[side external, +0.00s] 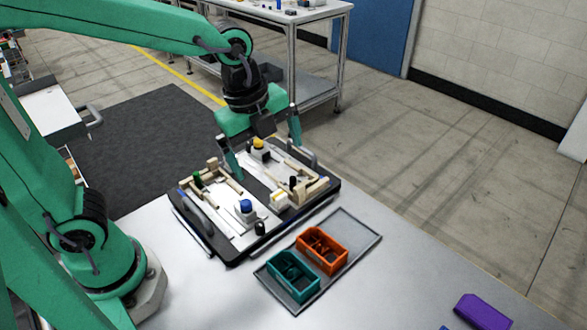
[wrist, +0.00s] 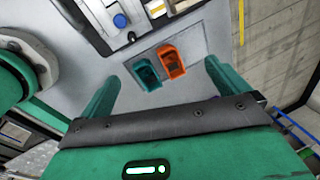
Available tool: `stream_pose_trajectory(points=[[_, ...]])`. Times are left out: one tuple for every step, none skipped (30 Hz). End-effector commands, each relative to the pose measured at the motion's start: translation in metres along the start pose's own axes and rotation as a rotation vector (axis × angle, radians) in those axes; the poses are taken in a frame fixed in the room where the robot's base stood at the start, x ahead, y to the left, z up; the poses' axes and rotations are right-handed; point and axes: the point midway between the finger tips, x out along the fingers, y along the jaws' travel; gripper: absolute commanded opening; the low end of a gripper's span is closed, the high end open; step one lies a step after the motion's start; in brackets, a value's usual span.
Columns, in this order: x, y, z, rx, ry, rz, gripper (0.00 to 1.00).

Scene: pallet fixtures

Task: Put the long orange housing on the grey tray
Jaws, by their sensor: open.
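An orange open-topped housing (side external: 331,262) stands upright on the grey tray (side external: 361,228), beside a teal open-topped housing (side external: 300,292). In the wrist view the orange housing (wrist: 171,68) is right of the teal one (wrist: 144,75). My gripper (side external: 267,160) is open above the pallet fixture, with its fingers apart and nothing between them. It is behind and to the left of the orange housing in the side view, and apart from it. Both fingers also show in the wrist view (wrist: 163,72).
A black-edged pallet fixture (side external: 225,259) holds several small parts, including a blue-topped one (side external: 245,206) and a yellow-topped one (side external: 259,143). A purple block (side external: 482,311) lies at the front right.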

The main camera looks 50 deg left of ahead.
Motion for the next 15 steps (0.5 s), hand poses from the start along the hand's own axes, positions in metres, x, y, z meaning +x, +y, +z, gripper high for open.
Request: stream_pose_trajectory(points=[[-0.006,0.005,0.007,-0.092,-0.002,-0.018,1.00],[-0.008,0.007,0.010,-0.148,-0.002,-0.028,1.00],[-0.012,0.011,0.014,-0.222,-0.002,-0.039,1.00],[-0.014,0.014,0.017,-0.278,-0.002,-0.049,1.00],[-0.017,0.017,0.020,-0.333,-0.001,-0.058,1.00],[-0.019,0.020,0.024,-0.408,0.000,-0.070,1.00],[-0.022,0.023,0.027,-0.463,0.002,-0.080,1.00],[-0.024,0.026,0.030,-0.518,0.003,-0.088,1.00],[-0.026,0.030,0.034,-0.593,0.006,-0.101,1.00],[-0.029,0.033,0.036,-0.648,0.009,-0.111,1.00],[-0.030,0.036,0.039,-0.703,0.012,-0.120,1.00],[-0.033,0.040,0.042,-0.777,0.017,-0.133,1.00],[-0.035,0.043,0.045,-0.833,0.021,-0.143,1.00],[-0.036,0.047,0.047,-0.887,0.025,-0.152,1.00],[-0.038,0.051,0.050,-0.961,0.032,-0.165,1.00]])
